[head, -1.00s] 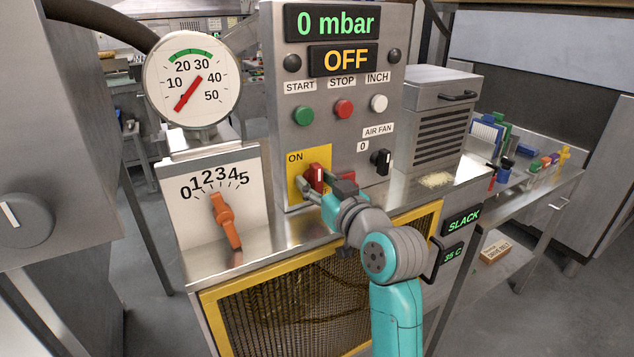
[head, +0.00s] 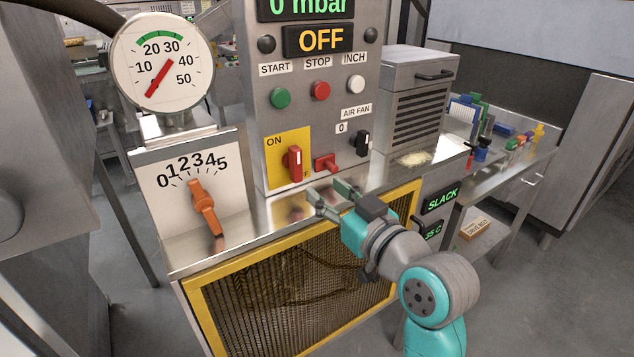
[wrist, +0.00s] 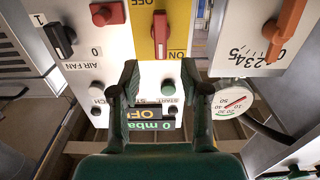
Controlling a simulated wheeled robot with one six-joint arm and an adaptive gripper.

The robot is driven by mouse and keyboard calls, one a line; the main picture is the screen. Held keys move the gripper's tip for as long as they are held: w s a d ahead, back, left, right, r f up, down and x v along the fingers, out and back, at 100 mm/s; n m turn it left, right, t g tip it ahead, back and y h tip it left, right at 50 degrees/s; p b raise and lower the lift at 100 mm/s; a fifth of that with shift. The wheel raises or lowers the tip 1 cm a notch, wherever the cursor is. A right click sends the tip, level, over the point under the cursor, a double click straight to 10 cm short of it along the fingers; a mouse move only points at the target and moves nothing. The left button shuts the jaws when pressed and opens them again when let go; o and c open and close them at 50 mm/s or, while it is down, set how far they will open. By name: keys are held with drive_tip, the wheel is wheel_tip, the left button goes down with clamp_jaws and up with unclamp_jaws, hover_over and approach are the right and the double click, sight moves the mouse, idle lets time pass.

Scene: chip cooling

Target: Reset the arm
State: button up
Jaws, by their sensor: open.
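My gripper (head: 328,194) is open and empty in the head view, in front of the control panel and apart from it. Its two fingers also show in the wrist view (wrist: 158,82), spread apart with nothing between them. The red switch (head: 294,163) on the yellow plate (head: 275,148) stands upright beside the ON label, clear of the fingers. In the wrist view the red switch (wrist: 160,34) appears beyond the fingertips. My teal and grey arm reaches in from the lower right.
An orange dial lever (head: 205,208) and a gauge (head: 162,62) are on the left. The panel display (head: 318,39) reads OFF. A yellow-framed mesh guard (head: 290,275) lies below the steel ledge.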

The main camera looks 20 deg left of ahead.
drive_tip(key=shift+s+d, duration=0.2)
drive_tip(key=shift+d, duration=0.1)
drive_tip(key=s+d+f+m+t+h, duration=0.25)
drive_tip(key=d+f, duration=0.45)
drive_tip(key=f, duration=0.4)
drive_tip(key=s+d+f+m+t+h, duration=0.1)
drive_tip(key=s+d+f+m+h, duration=0.25)
drive_tip(key=d+f, duration=0.65)
drive_tip(key=s+d+f+m+h, duration=0.35)
drive_tip(key=s+d+f, duration=0.35)
drive_tip(key=s+f, duration=0.45)
drive_tip(key=s+d+r+h, duration=0.1)
drive_tip(key=s+d, duration=0.3)
drive_tip(key=s, duration=0.8)
drive_tip(key=s+d+m+h, duration=0.1)
drive_tip(key=s+d+h, duration=0.2)
drive_tip(key=s, duration=0.9)
drive_tip(key=shift+s+d+r+h, duration=0.35)
drive_tip(key=shift+s, duration=0.05)
